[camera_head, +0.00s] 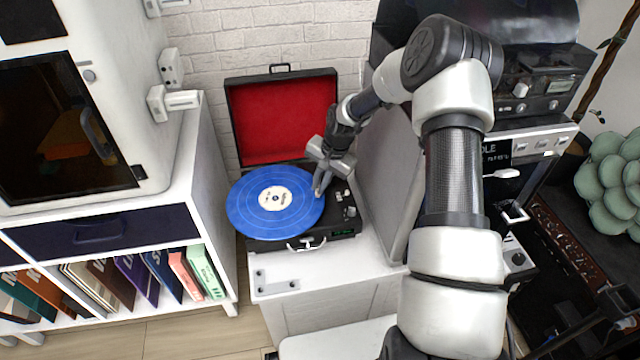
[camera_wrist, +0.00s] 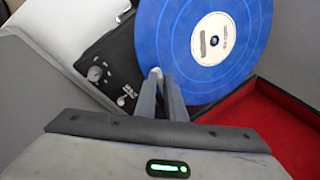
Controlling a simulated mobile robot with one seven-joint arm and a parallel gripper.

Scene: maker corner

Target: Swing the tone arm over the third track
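The record player (camera_head: 340,226) is an open black case with a red-lined lid, on a white cabinet. A blue record (camera_head: 250,207) with a cream label lies on its platter; the record also shows in the wrist view (camera_wrist: 165,30). Its grooves are parted by paler rings. My gripper (camera_head: 318,190) points down at the record's right edge. In the wrist view, its fingers (camera_wrist: 156,75) are close together, with a small pale piece at the tips. I cannot tell whether they grip it. The tone arm is not clearly visible, largely hidden by my gripper.
Knobs (camera_head: 348,211) stand on the deck right of the record, close to my gripper. The raised lid (camera_head: 285,120) stands behind it. A grey panel (camera_head: 385,180) rises close on the right. A white shelf unit with record sleeves (camera_head: 135,280) stands at left.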

